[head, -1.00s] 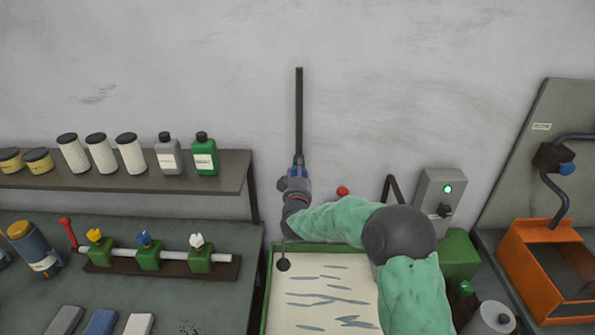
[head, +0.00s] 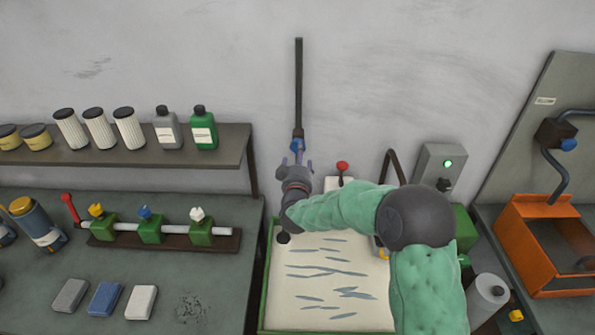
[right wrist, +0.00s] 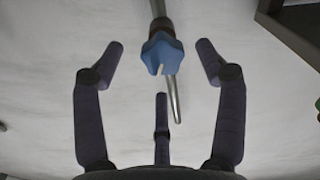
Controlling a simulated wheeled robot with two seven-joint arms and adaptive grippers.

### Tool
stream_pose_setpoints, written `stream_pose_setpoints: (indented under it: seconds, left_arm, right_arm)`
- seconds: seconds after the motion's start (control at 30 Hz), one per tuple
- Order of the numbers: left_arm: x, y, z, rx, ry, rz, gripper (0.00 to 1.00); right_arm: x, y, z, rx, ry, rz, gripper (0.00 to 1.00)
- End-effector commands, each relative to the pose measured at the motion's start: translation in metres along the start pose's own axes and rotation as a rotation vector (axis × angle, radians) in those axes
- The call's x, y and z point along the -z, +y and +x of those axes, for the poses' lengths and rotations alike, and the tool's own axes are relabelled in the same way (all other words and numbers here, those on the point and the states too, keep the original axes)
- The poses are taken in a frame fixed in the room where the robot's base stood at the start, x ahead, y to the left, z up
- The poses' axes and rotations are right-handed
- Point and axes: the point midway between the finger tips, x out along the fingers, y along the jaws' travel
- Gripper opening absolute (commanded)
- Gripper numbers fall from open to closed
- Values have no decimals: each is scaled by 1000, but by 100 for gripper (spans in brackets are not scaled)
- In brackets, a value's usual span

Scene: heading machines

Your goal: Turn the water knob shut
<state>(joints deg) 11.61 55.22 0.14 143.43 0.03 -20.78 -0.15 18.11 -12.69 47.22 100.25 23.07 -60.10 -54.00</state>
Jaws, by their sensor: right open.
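A blue lobed knob (head: 298,146) sits at the lower end of a dark vertical pipe (head: 299,90) on the wall. It shows close up in the right wrist view (right wrist: 161,55), with a pale mark on its face. My right gripper (head: 297,160) is open just below the knob in the head view. In the right wrist view the fingers of my right gripper (right wrist: 159,48) are spread, with the knob between the two side fingertips and no visible contact. The third finger is below. My left gripper is not in view.
A green-framed tray (head: 325,318) lies under my right arm. A red knob (head: 342,166) and a switch box (head: 440,168) are to the right. A manifold (head: 180,230) with yellow, blue and white knobs is on the left bench, below a shelf (head: 235,150) of bottles.

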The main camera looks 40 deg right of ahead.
Motion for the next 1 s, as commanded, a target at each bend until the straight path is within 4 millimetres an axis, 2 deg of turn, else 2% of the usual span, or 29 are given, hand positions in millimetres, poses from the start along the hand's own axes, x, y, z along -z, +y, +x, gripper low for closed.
stream_pose_setpoints:
  seconds: [0.03, 0.2, 0.4, 0.83, 1.0]
  left_arm:
    - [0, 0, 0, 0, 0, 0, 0]
    - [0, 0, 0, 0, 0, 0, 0]
    - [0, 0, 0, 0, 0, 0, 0]
    - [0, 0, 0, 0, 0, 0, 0]
    - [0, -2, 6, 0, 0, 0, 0]
  right_arm:
    - [1, 0, -11, 3, 1, 0, 72]
    - [0, -1, -41, 3, -1, -1, 72]
    - [-1, -1, -61, 2, -3, -1, 72]
    - [-2, -1, -65, 2, -3, 7, 72]
    - [0, -2, -61, 0, 2, 171, 72]
